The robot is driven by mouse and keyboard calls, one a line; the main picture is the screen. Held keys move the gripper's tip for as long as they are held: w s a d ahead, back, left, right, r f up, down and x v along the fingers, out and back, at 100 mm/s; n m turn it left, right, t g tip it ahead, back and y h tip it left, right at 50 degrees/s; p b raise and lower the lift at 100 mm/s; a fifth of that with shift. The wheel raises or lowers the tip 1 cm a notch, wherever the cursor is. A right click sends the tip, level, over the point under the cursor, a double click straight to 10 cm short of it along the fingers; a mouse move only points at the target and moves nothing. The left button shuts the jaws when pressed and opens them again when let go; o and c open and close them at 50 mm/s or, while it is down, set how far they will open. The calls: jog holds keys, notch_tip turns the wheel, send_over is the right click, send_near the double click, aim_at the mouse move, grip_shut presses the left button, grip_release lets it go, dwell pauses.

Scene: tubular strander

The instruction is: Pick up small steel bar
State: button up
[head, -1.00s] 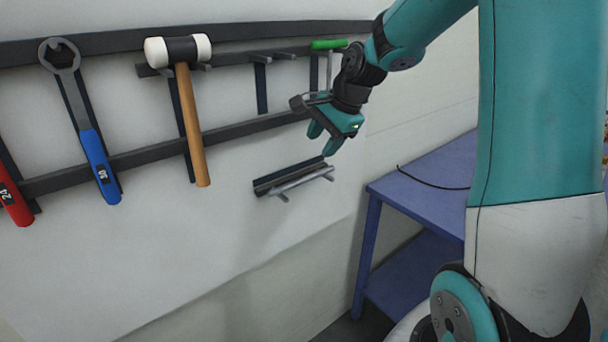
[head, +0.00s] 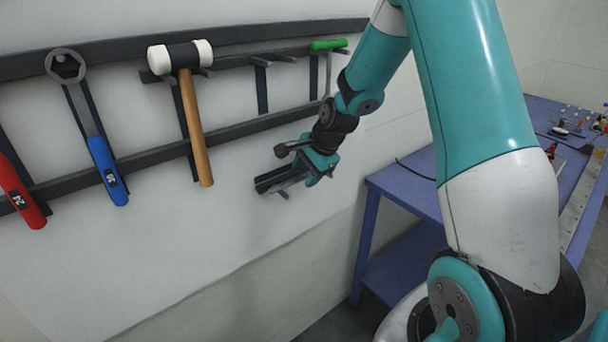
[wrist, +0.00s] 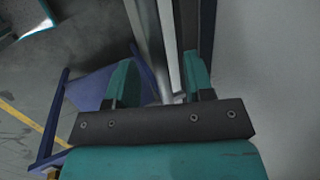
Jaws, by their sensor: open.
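The small steel bar (head: 290,184) rests on a short dark holder (head: 262,182) fixed low on the wall. In the head view my gripper (head: 312,177) is at the holder's right end and hides much of the bar. In the wrist view the bar (wrist: 147,38) runs lengthwise between the two teal fingers of my gripper (wrist: 160,84). The fingers are open, one on each side of it. I cannot tell whether either finger touches the bar.
A hammer (head: 196,130), a blue-handled wrench (head: 105,160) and a red-handled tool (head: 22,190) hang left on the wall rack (head: 150,158). A green-handled tool (head: 328,45) hangs above. A blue table (head: 405,195) stands right of the holder.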

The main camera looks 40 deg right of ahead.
jog(key=shift+c, duration=0.2)
grip_shut()
jog(key=shift+s+r+b, duration=0.1)
jog(key=shift+b, duration=0.3)
